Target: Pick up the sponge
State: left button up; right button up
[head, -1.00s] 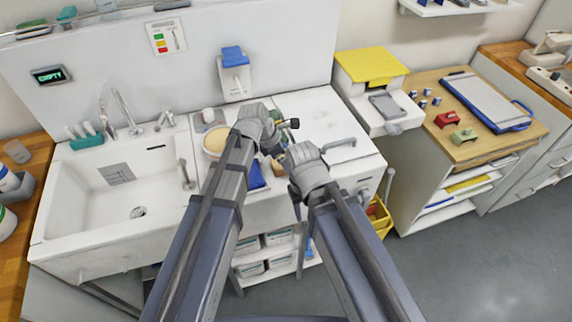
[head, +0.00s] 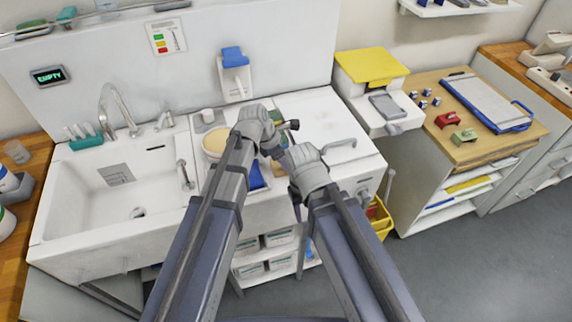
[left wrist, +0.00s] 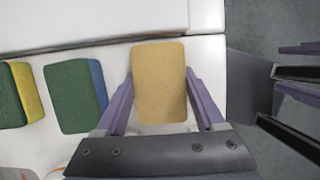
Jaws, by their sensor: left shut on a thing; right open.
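A tan sponge (left wrist: 158,82) sits between the two purple fingers of my left gripper (left wrist: 158,90) in the left wrist view. The fingers touch its two sides, and the gripper is shut on it. White worktop shows around it; I cannot tell whether the sponge touches the worktop. Left of it lie a green and blue sponge (left wrist: 74,96) and a green and yellow one (left wrist: 20,94), both apart from the gripper. In the head view my left arm largely hides this spot. My right gripper (head: 297,203) is open and empty, at the worktop's front edge.
A sink (head: 75,205) is at the left. A round tan-topped container (head: 213,143) stands beside my left arm. A white panel with a grey handle (head: 340,143) is to the right. A yellow-lidded unit (head: 370,64) and a wooden-topped cabinet (head: 500,140) stand further right.

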pick_arm(q)
jog(key=shift+r, duration=0.1)
jog(key=shift+c, duration=0.3)
notch_tip(320, 180, up, 10)
jog(key=p, duration=1)
jog(key=shift+r+p, duration=0.15)
jog(key=shift+p, duration=0.15)
jog(key=o, duration=0.9)
jog(key=c, duration=0.7)
notch_tip(320, 180, down, 4)
jog(key=b, duration=0.4)
